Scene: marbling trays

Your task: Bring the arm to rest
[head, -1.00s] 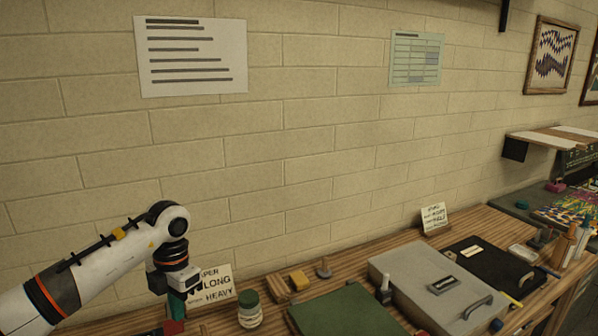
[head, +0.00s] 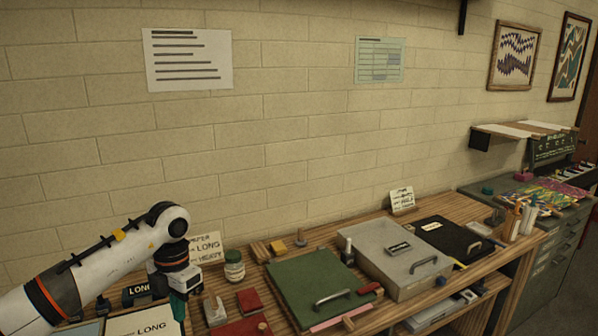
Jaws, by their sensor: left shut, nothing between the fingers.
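My left arm comes in from the left, bent at the elbow over the left end of the wooden bench (head: 384,224). My left gripper (head: 178,307) hangs down with its teal fingers shut and empty. It is just above the bench in front of a card lettered LONG and HEAVY (head: 205,247). My right gripper is not in view.
A green lidded tray (head: 310,285), a grey one (head: 385,262) and a black one (head: 450,240) lie along the bench. A jar (head: 234,266) and red blocks (head: 249,301) are close to the gripper. A grey cabinet (head: 560,250) stands at the right.

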